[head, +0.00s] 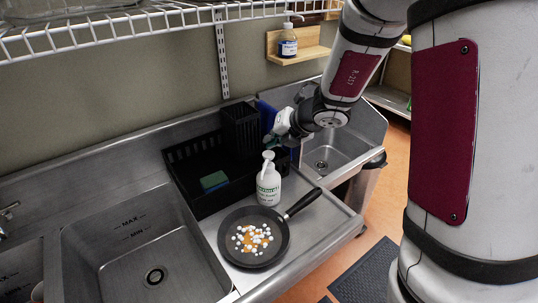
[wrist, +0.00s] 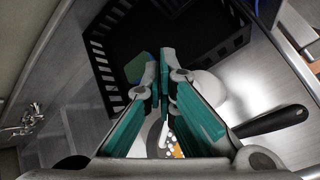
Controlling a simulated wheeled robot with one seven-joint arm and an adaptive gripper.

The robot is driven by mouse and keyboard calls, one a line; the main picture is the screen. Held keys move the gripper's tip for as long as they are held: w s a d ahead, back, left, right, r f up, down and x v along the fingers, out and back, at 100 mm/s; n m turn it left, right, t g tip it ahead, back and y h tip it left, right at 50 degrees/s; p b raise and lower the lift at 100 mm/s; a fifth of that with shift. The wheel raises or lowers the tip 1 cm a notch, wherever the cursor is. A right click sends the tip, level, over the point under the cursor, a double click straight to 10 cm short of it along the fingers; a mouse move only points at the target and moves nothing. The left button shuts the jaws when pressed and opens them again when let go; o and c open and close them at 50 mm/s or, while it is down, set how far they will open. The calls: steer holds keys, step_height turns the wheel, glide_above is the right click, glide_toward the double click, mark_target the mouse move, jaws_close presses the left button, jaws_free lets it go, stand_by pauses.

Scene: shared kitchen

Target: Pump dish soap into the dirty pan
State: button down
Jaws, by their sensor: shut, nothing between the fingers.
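The dish soap bottle (head: 268,188), white with a green label and a pump top (head: 268,156), stands upright on the steel counter. The dirty pan (head: 280,248), dark with orange residue and white bits inside, lies just in front of it, handle pointing back right. My gripper (head: 269,142) is shut and empty, close above or behind the pump top; I cannot tell whether they touch. In the wrist view the teal fingers (wrist: 164,70) are together. They partly hide a white rounded shape, probably the bottle (wrist: 212,88), and most of the pan, whose handle (wrist: 272,122) shows at right.
A black dish rack (head: 190,165) with a green-blue sponge (head: 214,181) stands behind left of the bottle. Sink basins lie at left (head: 135,240) and back right (head: 325,160). Another pump bottle (head: 288,42) stands on a wooden wall shelf (head: 305,54). A wire shelf (head: 130,22) hangs above.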

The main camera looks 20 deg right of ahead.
steer(key=shift+s+r+p, duration=0.1)
steer(key=shift+r+p, duration=1.9)
steer(key=shift+r, duration=0.3)
